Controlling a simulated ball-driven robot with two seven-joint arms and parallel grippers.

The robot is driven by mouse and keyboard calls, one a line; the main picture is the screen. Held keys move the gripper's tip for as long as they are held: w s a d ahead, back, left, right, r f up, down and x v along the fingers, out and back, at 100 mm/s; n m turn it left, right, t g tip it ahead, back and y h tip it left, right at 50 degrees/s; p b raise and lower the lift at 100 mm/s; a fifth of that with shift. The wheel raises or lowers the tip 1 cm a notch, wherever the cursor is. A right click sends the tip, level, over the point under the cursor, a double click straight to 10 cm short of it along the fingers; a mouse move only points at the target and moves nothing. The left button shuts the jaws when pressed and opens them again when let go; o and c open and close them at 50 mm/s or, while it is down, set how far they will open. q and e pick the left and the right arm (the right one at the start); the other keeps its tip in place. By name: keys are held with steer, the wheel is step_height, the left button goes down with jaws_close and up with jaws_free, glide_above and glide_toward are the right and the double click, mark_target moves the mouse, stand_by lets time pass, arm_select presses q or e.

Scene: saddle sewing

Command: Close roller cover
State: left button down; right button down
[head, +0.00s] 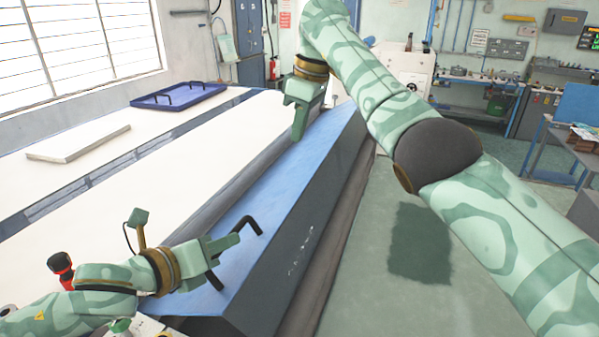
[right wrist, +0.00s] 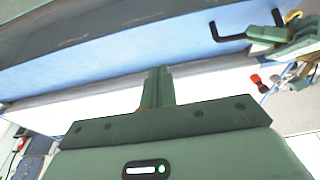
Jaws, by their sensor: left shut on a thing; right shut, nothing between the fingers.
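The roller cover (head: 285,180) is a long blue panel with a dark front side, running diagonally along the near edge of the white machine bed in the head view. A black bent handle (head: 252,223) stands on its near end. My left gripper (head: 232,242) is shut on this handle. My right gripper (head: 298,134) is shut and empty, pointing down by the far part of the cover; I cannot tell whether it touches. In the right wrist view, the right fingers (right wrist: 158,88) are together, with the blue cover (right wrist: 165,45) and the handle (right wrist: 228,37) beyond.
A white slab (head: 78,142) and a blue tray (head: 178,96) lie on the white bed. A red and black knob (head: 62,264) is beside my left arm. Open green floor (head: 400,290) lies right of the machine. Benches stand at the back right.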

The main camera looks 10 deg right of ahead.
arm_select(q)
steer(key=shift+r, duration=0.2)
arm_select(e)
glide_above(295, 197)
steer(key=a, duration=0.1)
steer(key=x, duration=0.3)
steer(key=d+x, duration=0.1)
steer(key=x, duration=0.4)
steer(key=shift+s+d+f, duration=0.15)
steer(key=shift+d+f, duration=0.1)
steer(key=shift+f, duration=0.3)
steer(key=f, duration=0.1)
steer(key=d+f, duration=0.1)
steer(key=f, duration=0.1)
steer(key=shift+s+d, duration=0.15)
steer(key=shift+s, duration=0.2)
steer(key=shift+s+d+f, duration=0.2)
steer(key=shift+d+f, duration=0.05)
steer(key=shift+f, duration=0.2)
